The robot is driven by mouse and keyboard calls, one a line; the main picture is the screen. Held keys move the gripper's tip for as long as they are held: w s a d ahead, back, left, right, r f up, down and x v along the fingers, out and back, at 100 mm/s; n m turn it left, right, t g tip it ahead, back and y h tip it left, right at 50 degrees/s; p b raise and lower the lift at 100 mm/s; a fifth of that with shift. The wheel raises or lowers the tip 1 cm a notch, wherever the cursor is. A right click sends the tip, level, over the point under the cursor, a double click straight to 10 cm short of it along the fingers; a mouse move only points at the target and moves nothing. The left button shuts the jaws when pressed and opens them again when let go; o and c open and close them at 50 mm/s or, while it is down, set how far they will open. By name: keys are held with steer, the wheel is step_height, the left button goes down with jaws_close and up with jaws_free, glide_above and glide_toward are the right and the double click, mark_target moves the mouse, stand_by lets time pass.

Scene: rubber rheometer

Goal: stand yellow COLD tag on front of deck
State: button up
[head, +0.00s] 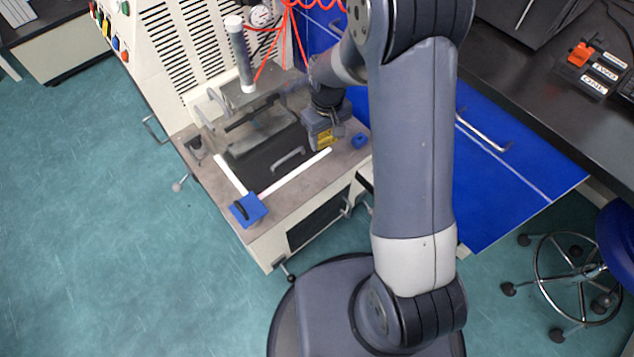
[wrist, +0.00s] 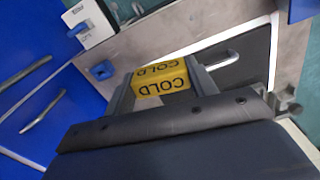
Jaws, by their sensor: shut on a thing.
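The yellow COLD tag (wrist: 160,83) is held between the two fingers of my gripper (wrist: 158,92), with its black COLD lettering upside down in the wrist view. In the head view the tag (head: 325,137) shows at the end of my gripper (head: 322,140), over the right part of the deck (head: 290,200). My gripper is shut on the tag. Whether the tag touches the deck I cannot tell. The deck is the brownish-grey top of the rheometer, and its front strip beyond the white rails is bare.
A blue block with a black handle (head: 248,208) sits at the deck's front left corner. A small blue piece (head: 359,140) lies right of my gripper. White rails (head: 295,172) and a metal handle (head: 288,158) are close by. Red hoses (head: 290,30) hang behind.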

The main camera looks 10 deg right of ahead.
mark_target(317, 172)
steer(key=f+b, duration=0.1)
steer(key=a+f+b, duration=0.1)
steer(key=b, duration=0.1)
steer(key=n+b, duration=0.1)
steer(key=b, duration=0.1)
steer(key=shift+a+f, duration=0.3)
steer(key=shift+f, duration=0.1)
steer(key=shift+s+a+f+n+b, duration=0.15)
steer(key=shift+a+n+b, duration=0.15)
steer(key=shift+b, duration=0.6)
step_height(317, 172, down, 10)
steer(key=b, duration=0.4)
steer(key=o, duration=1)
steer(key=shift+o, duration=0.2)
step_height(317, 172, up, 12)
steer(key=p, duration=0.5)
steer(key=shift+r, duration=0.2)
